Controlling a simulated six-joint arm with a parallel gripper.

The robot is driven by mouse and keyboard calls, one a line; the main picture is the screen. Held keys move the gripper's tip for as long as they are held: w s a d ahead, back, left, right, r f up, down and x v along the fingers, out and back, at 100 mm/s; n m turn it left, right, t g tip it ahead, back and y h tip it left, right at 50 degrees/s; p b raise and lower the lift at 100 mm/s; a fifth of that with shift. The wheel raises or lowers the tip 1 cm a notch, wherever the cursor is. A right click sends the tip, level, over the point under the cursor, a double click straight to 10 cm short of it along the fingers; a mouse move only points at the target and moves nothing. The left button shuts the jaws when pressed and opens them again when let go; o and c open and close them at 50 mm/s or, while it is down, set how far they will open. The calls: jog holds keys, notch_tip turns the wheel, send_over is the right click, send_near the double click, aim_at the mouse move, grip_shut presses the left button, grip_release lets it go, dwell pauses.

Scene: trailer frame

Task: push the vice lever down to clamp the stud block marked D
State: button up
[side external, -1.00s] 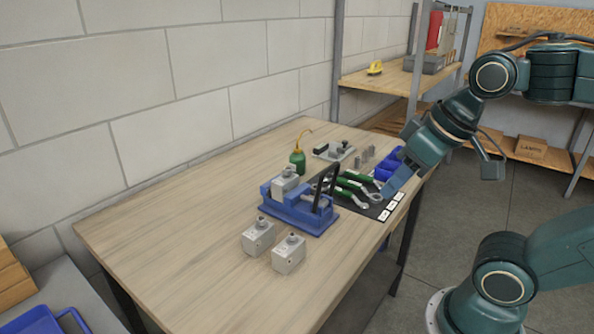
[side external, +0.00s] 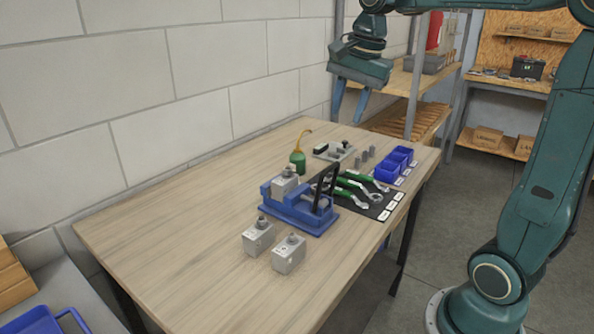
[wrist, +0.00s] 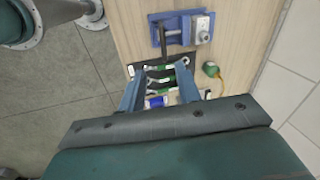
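The blue vice (side external: 302,217) stands on the workbench, with a grey stud block (side external: 284,183) seated in it. Its black lever (side external: 325,184) stands up steeply at the vice's right. The vice (wrist: 157,32), lever (wrist: 164,42) and block (wrist: 203,27) also show at the top of the wrist view. I cannot read the block's letter. My gripper (side external: 349,116) is high above the far end of the bench, pointing down, open and empty, well apart from the lever. Its two spread fingers (wrist: 160,82) show in the wrist view.
Two more grey blocks, one (side external: 258,237) and another (side external: 289,254), stand in front of the vice. Green-handled wrenches (side external: 357,186) lie on a dark mat beside it. A green oil bottle (side external: 297,161) stands behind, and blue bins (side external: 385,172) at right. The bench's left is clear.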

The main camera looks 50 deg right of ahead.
aim_at(331, 166)
jog(key=shift+w+d+m, duration=0.55)
jog(key=shift+d+m, duration=0.15)
jog(key=shift+d, duration=0.05)
jog(key=shift+f, duration=0.15)
jog(key=x, duration=1.3)
jog(key=shift+f, duration=0.3)
grip_shut()
